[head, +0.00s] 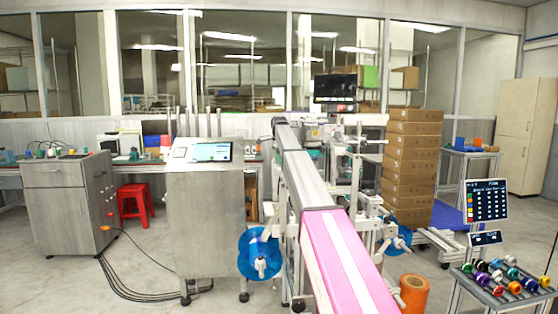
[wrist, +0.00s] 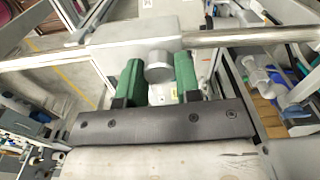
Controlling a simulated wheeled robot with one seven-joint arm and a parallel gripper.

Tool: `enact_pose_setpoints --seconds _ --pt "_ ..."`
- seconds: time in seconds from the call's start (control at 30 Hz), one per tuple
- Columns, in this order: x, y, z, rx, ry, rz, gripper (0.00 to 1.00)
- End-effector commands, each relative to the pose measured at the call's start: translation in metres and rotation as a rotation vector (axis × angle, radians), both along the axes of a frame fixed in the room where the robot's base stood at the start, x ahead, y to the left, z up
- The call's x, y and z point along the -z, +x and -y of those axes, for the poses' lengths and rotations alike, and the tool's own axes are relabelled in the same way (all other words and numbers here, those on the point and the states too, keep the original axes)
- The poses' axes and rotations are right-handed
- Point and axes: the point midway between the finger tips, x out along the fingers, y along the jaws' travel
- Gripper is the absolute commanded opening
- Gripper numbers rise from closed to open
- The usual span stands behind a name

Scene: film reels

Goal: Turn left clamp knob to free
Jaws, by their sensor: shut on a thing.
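In the wrist view, my gripper (wrist: 158,76) has two green fingers, one on each side of a grey round knob (wrist: 158,67), and is shut on it. This looks like the left clamp knob, on a grey metal block (wrist: 130,37) with a metal rod running out to each side. The views do not clearly show which way the knob is turned. My gripper cannot be made out in the head view. There, a blue film reel (head: 249,258) hangs left of the pink-topped conveyor (head: 326,236), and another blue reel (head: 401,240) is on its right.
A steel cabinet with a screen (head: 203,205) stands left of the conveyor. An orange roll (head: 414,294) stands on the floor at right, near a rack of coloured spools (head: 505,280). Cables (head: 125,285) lie on the floor at left. Stacked cartons (head: 411,165) stand behind.

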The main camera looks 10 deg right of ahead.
Motion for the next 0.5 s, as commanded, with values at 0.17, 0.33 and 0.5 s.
enact_pose_setpoints --seconds 0.17,0.33,0.5 --pt "-0.0002 0.0002 -0.0001 -0.033 0.0 0.0 0.08" --pt "-0.0003 0.0003 -0.0001 -0.116 0.0 0.0 0.08" --pt "-0.0003 0.0004 -0.0001 -0.25 0.0 0.0 0.08"
